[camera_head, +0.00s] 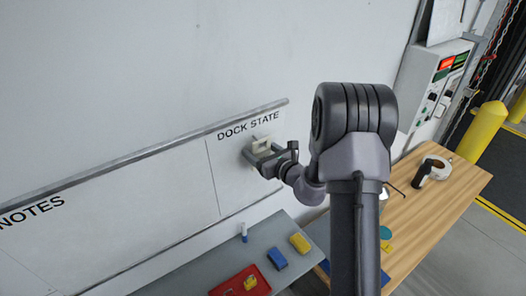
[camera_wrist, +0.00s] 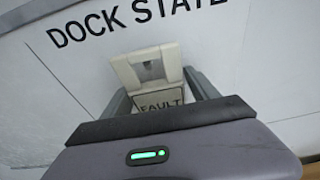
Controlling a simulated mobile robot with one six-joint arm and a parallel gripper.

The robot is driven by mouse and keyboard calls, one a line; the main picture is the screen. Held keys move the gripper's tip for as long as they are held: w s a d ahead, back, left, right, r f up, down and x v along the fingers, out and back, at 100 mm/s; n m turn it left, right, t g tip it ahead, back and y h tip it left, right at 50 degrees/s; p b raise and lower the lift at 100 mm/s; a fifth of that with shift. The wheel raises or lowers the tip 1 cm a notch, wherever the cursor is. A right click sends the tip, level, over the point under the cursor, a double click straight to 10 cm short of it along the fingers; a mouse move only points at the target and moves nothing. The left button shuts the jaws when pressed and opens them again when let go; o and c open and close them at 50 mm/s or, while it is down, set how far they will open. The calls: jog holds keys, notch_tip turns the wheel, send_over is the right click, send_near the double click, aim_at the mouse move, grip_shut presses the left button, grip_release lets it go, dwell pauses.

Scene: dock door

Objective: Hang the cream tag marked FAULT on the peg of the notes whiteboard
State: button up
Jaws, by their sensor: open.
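The cream tag marked FAULT (camera_wrist: 161,104) is on the DOCK STATE panel, below its heading. In the head view the tag (camera_head: 261,143) is small and partly covered by my gripper (camera_head: 262,155). In the wrist view my gripper (camera_wrist: 159,88) is open, with one finger on each side of the tag. I cannot tell whether either finger touches it. The tag's lower part is hidden behind the gripper body. The notes whiteboard (camera_head: 120,220) is at the left in the head view, marked NOTES. Its peg is not visible to me.
A grey shelf (camera_head: 215,265) below the boards holds a red tray (camera_head: 238,284), a blue block (camera_head: 277,259), a yellow block (camera_head: 300,243) and a marker (camera_head: 243,232). A wooden table (camera_head: 448,192) stands right, with a tape roll (camera_head: 436,165). The wall above the boards is clear.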

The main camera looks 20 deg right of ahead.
jog(key=shift+a+f, duration=0.15)
jog(key=shift+a, duration=0.05)
jog(key=shift+s+f+b, duration=0.1)
jog(key=shift+s+b, duration=0.35)
jog(key=shift+b, duration=0.05)
jog(key=d+r+b+v, duration=0.1)
jog(key=b+v, duration=0.3)
jog(key=v, duration=1.3)
jog(key=s+a+f+n+g+y+b, duration=0.3)
jog(key=s+a+f+n+g+b, duration=0.15)
jog(key=a+f+n+b, duration=0.5)
jog(key=s+a+f+n+g+y+b, duration=0.4)
jog(key=a+f+n+b, duration=0.3)
jog(key=a+b, duration=0.45)
jog(key=s+f+n+g+h+b, duration=0.1)
jog(key=s+f+n+h+b, duration=0.7)
jog(key=f+n+b, duration=0.5)
jog(key=shift+s+d+f+b, duration=0.35)
jog(key=shift+s+f+b, duration=0.4)
jog(key=shift+b, duration=0.45)
jog(key=shift+w+f, duration=0.1)
